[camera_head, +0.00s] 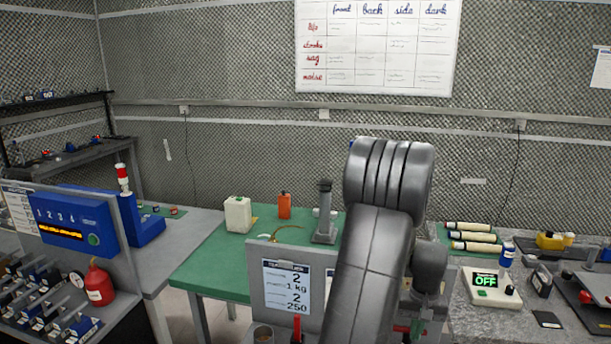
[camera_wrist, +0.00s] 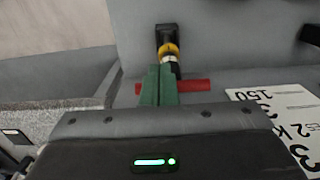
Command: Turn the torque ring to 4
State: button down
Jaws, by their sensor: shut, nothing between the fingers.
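In the wrist view, a black tool with a yellow ring (camera_wrist: 168,50) stands against a grey panel, just beyond my fingertips. The yellow ring looks like the torque ring; no numbers or mark on it can be read. My gripper (camera_wrist: 159,84) has its two green fingers together with nothing between them, pointing at the tool. I cannot tell whether the fingertips touch it. A red bar (camera_wrist: 192,86) shows behind the fingers. In the head view, my arm hides the tool, and only part of my gripper (camera_head: 417,328) shows at the lower right.
A printed card (camera_wrist: 275,115) lies right of the fingers in the wrist view. In the head view, a grey panel with a card (camera_head: 285,287) stands left of my arm, before a green bench top (camera_head: 210,262).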

notch_tip(320, 180, down, 6)
jog(key=s+b, duration=0.1)
jog(key=b, duration=0.3)
jog(key=shift+s+a, duration=0.2)
jog(key=shift+s, duration=0.2)
jog(key=shift+w+a, duration=0.1)
jog(key=shift+w, duration=0.15)
dwell(0.3)
jog(key=shift+a, duration=0.25)
jog(key=shift+w+a+b, duration=0.15)
jog(key=shift+a+b, duration=0.2)
jog(key=shift+a, duration=0.15)
jog(key=shift+r, duration=0.1)
jog(key=shift+s, duration=0.2)
jog(key=shift+s+a+r, duration=0.1)
jog(key=shift+s+r, duration=0.05)
jog(key=shift+w+d+r+p, duration=0.1)
jog(key=shift+w+r+p, duration=0.15)
jog(key=shift+r+p, duration=0.55)
jog(key=shift+w+d+r+p, duration=0.1)
jog(key=shift+w+r+p, duration=0.2)
jog(key=shift+r+p, duration=0.55)
jog(key=shift+w+r+p, duration=0.25)
jog(key=shift+r+p, duration=0.25)
jog(key=shift+r, duration=0.6)
